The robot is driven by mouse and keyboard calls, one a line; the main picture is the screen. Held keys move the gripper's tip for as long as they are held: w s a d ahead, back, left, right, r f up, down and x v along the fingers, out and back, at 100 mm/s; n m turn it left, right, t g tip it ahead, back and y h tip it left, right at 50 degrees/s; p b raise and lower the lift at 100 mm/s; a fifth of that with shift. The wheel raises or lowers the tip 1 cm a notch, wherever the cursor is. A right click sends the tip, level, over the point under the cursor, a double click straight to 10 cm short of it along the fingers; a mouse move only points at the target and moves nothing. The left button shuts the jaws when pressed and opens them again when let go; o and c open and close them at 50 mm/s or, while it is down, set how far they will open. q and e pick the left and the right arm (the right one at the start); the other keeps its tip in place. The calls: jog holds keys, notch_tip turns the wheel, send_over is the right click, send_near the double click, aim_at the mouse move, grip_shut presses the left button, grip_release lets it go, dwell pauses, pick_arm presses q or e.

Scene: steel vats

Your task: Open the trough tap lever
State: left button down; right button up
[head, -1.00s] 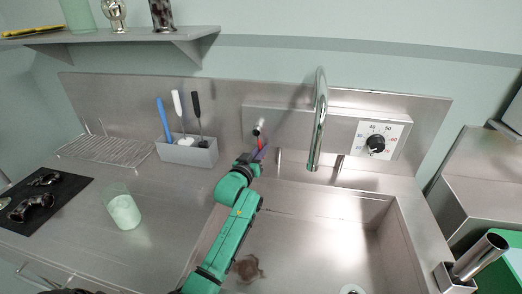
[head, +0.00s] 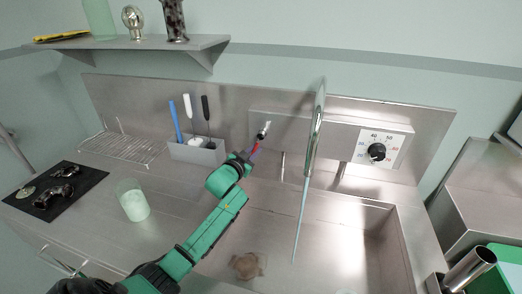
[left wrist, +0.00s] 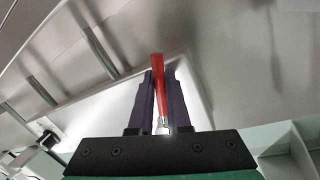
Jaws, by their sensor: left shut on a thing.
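The trough tap lever (head: 263,131) is a short metal handle with a red grip, on the steel backsplash box left of the spout. My left gripper (head: 252,153) reaches up to it with its purple fingers shut on the red part. In the left wrist view the red lever (left wrist: 158,80) lies between the two fingers of the left gripper (left wrist: 161,88). The curved chrome spout (head: 317,120) stands over the trough (head: 330,225), and a thin stream of water (head: 300,225) falls from it. My right gripper is not in view.
A grey holder (head: 198,152) with brushes stands left of my arm. A glass of pale green liquid (head: 133,203) is on the counter. A temperature dial (head: 377,152) is on the right. A brown stain (head: 246,265) marks the trough floor.

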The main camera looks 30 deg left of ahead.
aim_at(251, 141)
pick_arm(q)
jog(key=m, duration=0.1)
jog(key=a+p, duration=0.1)
jog(key=r+m, duration=0.1)
jog(key=shift+s+a+m+g+y, duration=0.25)
jog(key=shift+a+m+g+y, duration=0.05)
jog(key=shift+g, duration=0.1)
jog(key=shift+s+a+r+m+y+p, duration=0.15)
jog(key=shift+a+r+m+p, duration=0.15)
jog(key=shift+m, duration=0.2)
jog(key=shift+w+a+r+m+y+p, duration=0.1)
jog(key=shift+a+r+m+y+p, duration=0.1)
jog(key=shift+m+p, duration=0.25)
jog(key=shift+s+a+r+m+p, duration=0.15)
jog(key=shift+a+r+m+p, duration=0.2)
jog(key=shift+m, duration=0.5)
jog(key=c, duration=1.2)
grip_release()
jog(key=shift+o, duration=0.2)
